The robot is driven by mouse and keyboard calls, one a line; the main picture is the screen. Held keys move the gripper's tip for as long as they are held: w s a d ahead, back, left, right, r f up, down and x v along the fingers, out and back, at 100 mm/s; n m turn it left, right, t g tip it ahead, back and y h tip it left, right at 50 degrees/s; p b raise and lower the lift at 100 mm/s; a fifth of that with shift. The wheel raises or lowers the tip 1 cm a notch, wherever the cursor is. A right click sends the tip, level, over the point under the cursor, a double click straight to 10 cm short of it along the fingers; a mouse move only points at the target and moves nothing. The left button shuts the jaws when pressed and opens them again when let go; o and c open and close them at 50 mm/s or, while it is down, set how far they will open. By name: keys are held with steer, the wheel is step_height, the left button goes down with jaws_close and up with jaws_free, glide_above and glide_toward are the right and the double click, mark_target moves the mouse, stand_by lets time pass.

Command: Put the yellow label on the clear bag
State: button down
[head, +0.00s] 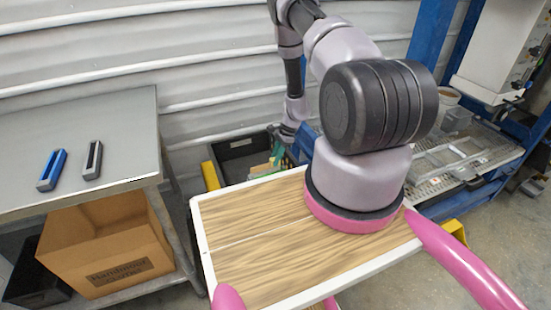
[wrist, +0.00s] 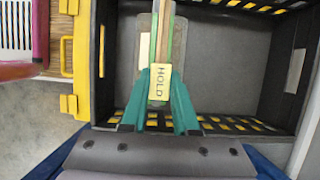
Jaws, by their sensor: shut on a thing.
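The yellow label (wrist: 159,82), printed HOLD, sits between the teal fingertips of my gripper (wrist: 160,95) in the wrist view. My gripper is shut on it, above the dark crate. Tan and green upright strips (wrist: 166,30) stand directly behind the label; I cannot tell whether it touches them. In the head view my gripper (head: 279,148) is at the crate, small and partly hidden by my arm. I cannot make out the clear bag for certain in either view.
The black crate (head: 236,146) with yellow parts stands on the floor by the corrugated wall. A grey bench (head: 110,125) holds a blue and a dark holder. A cardboard box (head: 105,245) sits below. A blue rack with clear trays (head: 455,160) stands right.

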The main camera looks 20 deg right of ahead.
stand_by(0.3)
steer(key=c, duration=0.6)
jaws_free()
steer(key=o, duration=0.6)
steer(key=shift+c, duration=0.2)
steer(key=shift+r, duration=3.5)
